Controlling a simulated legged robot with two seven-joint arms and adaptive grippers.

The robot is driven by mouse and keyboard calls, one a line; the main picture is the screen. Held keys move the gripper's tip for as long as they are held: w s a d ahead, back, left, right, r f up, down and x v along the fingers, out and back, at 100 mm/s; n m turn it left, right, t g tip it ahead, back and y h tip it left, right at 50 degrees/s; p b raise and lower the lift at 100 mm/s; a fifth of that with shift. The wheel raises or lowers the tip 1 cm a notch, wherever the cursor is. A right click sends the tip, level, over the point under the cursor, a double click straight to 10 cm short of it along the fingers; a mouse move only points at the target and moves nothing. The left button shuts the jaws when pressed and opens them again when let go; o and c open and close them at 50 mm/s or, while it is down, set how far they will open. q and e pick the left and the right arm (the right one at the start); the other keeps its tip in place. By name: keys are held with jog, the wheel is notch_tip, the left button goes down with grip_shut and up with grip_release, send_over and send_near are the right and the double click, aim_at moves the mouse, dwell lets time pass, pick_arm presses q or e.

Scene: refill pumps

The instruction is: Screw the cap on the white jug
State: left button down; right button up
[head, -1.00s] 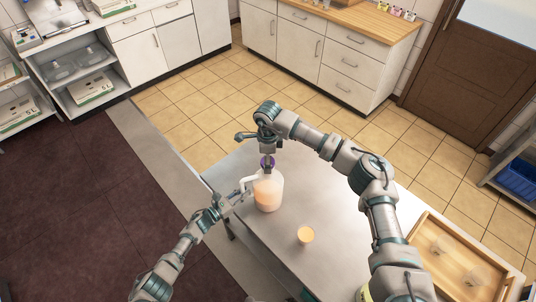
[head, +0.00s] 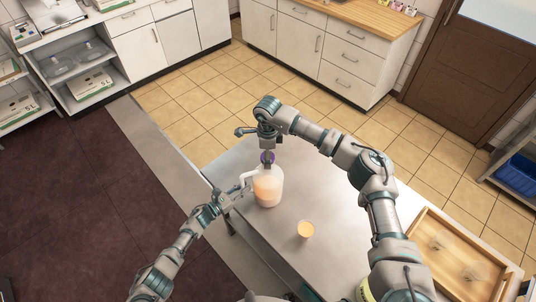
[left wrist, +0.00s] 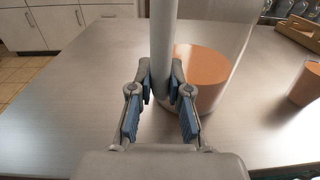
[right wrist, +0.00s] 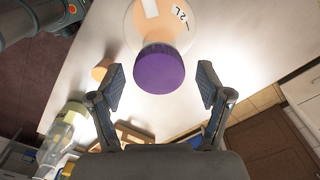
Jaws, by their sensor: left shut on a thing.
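The white jug (head: 268,190) stands upright on the steel table, partly filled with orange liquid. Its handle (left wrist: 163,35) is between the fingers of my left gripper (left wrist: 160,92), which is shut on it. The purple cap (right wrist: 158,69) sits over the jug's mouth; how far it is threaded cannot be seen. My right gripper (right wrist: 160,85) is above the jug, pointing down. In the right wrist view its fingers are spread, with a gap on each side of the cap. In the head view its fingertips partly hide the cap (head: 267,157).
A cup of orange liquid (head: 305,229) stands on the table (head: 262,240) to the right of the jug. A wooden tray (head: 425,260) with clear cups is at the right end. A yellowish bottle (right wrist: 62,135) shows in the right wrist view.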

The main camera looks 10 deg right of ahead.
pick_arm(q)
jog(key=shift+a+f, duration=0.1)
jog(key=shift+f, duration=0.1)
pick_arm(e)
notch_tip(320, 180, up, 12)
dwell(0.5)
pick_arm(q)
jog(key=c, duration=1)
grip_release()
jog(key=shift+c, duration=0.2)
jog(key=shift+w, duration=0.1)
pick_arm(e)
jog(key=shift+w+f, duration=0.15)
pick_arm(q)
jog(key=v, duration=1.2)
pick_arm(e)
jog(key=shift+a, duration=0.1)
